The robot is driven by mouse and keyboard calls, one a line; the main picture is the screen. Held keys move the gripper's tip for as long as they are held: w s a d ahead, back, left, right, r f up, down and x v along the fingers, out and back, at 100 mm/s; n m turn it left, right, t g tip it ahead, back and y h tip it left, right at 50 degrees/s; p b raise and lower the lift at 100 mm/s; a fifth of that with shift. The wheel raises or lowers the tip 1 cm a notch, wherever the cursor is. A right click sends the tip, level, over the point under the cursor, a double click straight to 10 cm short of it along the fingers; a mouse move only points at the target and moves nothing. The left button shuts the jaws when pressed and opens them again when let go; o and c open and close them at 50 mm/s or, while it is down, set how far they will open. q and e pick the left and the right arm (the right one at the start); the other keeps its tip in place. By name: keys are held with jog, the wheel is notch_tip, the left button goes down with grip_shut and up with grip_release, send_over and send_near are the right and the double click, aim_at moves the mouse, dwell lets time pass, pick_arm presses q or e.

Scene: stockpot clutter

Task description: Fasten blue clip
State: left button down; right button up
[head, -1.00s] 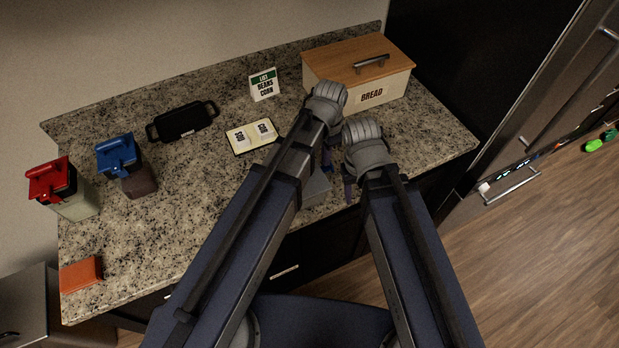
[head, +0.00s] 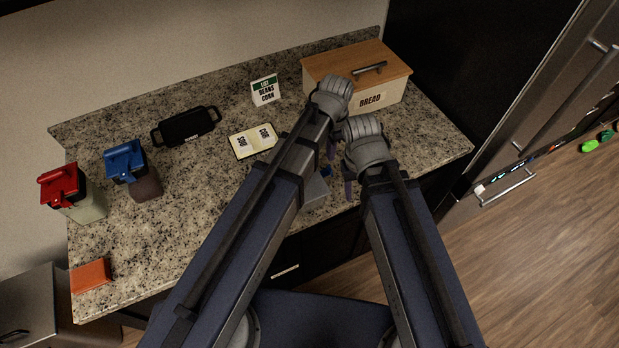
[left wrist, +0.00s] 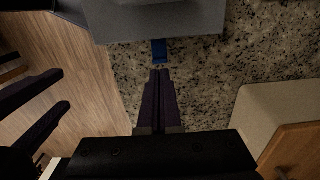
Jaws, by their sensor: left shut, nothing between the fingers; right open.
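The blue clip (left wrist: 159,50) sits at the edge of a grey flat-sided object (left wrist: 165,20) in the left wrist view. In the head view the clip (head: 327,172) is a small blue patch, and the grey object (head: 315,193) is mostly hidden behind my arms. My left gripper (left wrist: 160,72) is shut and empty, its fingertips just short of the clip's near end; I cannot tell whether they touch. It also shows in the head view (head: 331,152). My right gripper (left wrist: 64,88) is open and empty, off to the left in the left wrist view.
A bread box (head: 350,95) stands at the back right.

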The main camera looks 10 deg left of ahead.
notch_tip(320, 180, up, 4)
jog(key=p, duration=0.3)
jog(key=shift+s+f, duration=0.1)
dwell(0.5)
